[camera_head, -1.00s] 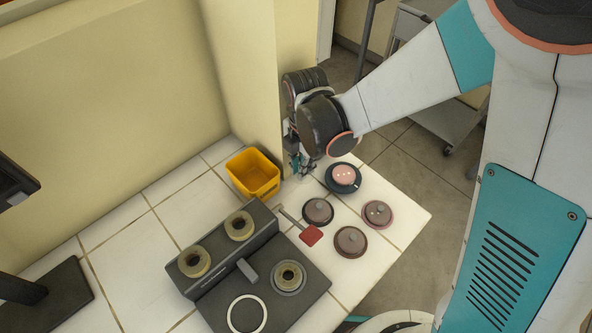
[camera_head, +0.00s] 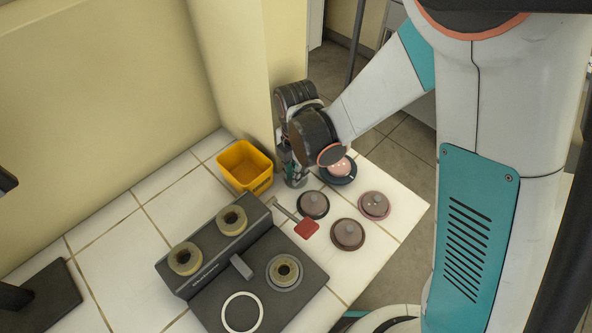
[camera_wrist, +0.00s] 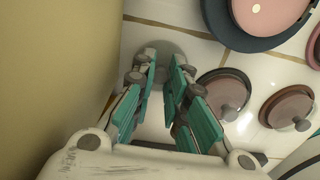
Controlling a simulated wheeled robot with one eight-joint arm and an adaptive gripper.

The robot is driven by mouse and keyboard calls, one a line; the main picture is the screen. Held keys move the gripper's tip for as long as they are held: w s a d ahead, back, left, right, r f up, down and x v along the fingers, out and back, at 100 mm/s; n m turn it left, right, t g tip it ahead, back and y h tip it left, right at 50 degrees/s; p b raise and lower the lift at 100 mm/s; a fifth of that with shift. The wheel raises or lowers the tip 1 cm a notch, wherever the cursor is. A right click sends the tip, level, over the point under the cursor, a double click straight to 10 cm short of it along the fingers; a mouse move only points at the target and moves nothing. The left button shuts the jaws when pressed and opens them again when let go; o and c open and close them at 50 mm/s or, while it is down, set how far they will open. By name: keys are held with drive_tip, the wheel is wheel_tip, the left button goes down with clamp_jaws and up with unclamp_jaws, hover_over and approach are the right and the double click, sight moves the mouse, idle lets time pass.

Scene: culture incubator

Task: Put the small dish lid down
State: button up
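My gripper (camera_wrist: 165,62) points down at the far end of the white tiled table, close to the wall corner. In the wrist view its teal fingers stand a narrow gap apart. A pale grey round lid (camera_wrist: 187,46) shows at and behind the fingertips, partly hidden by them. In the head view the glassy grey lid (camera_head: 296,180) shows low under my gripper, at about table level. I cannot tell whether the fingers still grip its knob or whether its whole rim touches the table.
A yellow bin (camera_head: 245,168) stands left of my gripper. A pink-topped dark round item (camera_head: 341,172) is close on the right. Brown knobbed lids (camera_head: 313,205) (camera_head: 374,205) (camera_head: 348,234) lie nearer, beside a red-bladed tool (camera_head: 306,228) and a dark device (camera_head: 240,278).

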drive_tip(key=shift+o, duration=1.3)
drive_tip(key=shift+r, duration=0.1)
wheel_tip(320, 180, up, 12)
drive_tip(key=p, duration=0.4)
drive_tip(key=shift+w+r, duration=0.1)
drive_tip(key=shift+r, duration=0.05)
